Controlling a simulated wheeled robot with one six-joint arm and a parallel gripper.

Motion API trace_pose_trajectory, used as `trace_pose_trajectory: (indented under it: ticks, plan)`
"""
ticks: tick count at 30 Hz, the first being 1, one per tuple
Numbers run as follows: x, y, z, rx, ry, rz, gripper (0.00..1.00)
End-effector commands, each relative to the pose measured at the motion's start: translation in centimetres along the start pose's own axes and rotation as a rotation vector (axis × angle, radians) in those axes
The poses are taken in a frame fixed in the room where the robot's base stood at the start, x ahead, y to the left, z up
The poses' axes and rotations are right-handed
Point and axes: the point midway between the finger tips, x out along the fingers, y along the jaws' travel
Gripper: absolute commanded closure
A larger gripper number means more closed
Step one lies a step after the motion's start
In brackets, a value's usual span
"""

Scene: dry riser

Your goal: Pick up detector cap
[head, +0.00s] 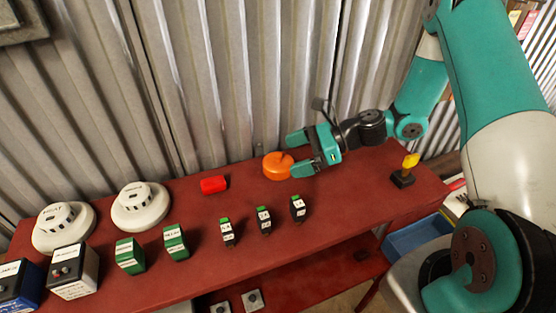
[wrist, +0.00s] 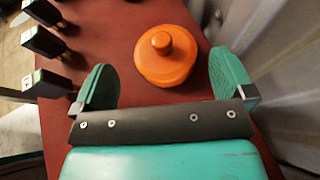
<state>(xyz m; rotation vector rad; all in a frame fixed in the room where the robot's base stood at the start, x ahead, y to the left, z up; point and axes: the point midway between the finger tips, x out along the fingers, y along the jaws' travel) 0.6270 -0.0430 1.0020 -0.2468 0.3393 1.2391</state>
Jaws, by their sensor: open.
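The detector cap is an orange round disc with a small knob (head: 277,167), lying on the red bench near the corrugated wall. It also shows in the wrist view (wrist: 165,62), knob facing up, ahead of the fingers and roughly centred between them. My gripper (head: 297,153) is open, with its two teal fingers apart. In the wrist view the gripper (wrist: 162,82) has one finger left and one right of the cap, with a gap to each side. The fingers do not hold the cap. In the head view the fingertips are close to the cap's right side.
A red block (head: 214,184) lies left of the cap. Several small green-topped modules (head: 264,219) stand in front. White detectors (head: 140,205) and green boxes (head: 176,242) are further left. A yellow-handled switch (head: 405,171) stands right. The corrugated wall (head: 230,80) is close behind.

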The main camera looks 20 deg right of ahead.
Motion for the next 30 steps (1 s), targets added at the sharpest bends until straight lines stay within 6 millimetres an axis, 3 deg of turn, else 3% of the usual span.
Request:
trace_pose_trajectory:
  ticks: [9, 18, 19, 23, 30]
  plan:
    - [4.3, -0.3, 0.0, 0.001, 0.000, 0.004, 0.00]
    - [5.1, -0.3, -0.2, 0.000, 0.000, 0.000, 0.00]
    - [5.1, -0.3, -0.2, 0.000, 0.000, 0.000, 0.02]
    - [5.1, -0.3, -0.2, 0.000, 0.000, 0.000, 0.32]
    - [5.0, -0.3, -0.2, 0.000, 0.000, 0.000, 0.35]
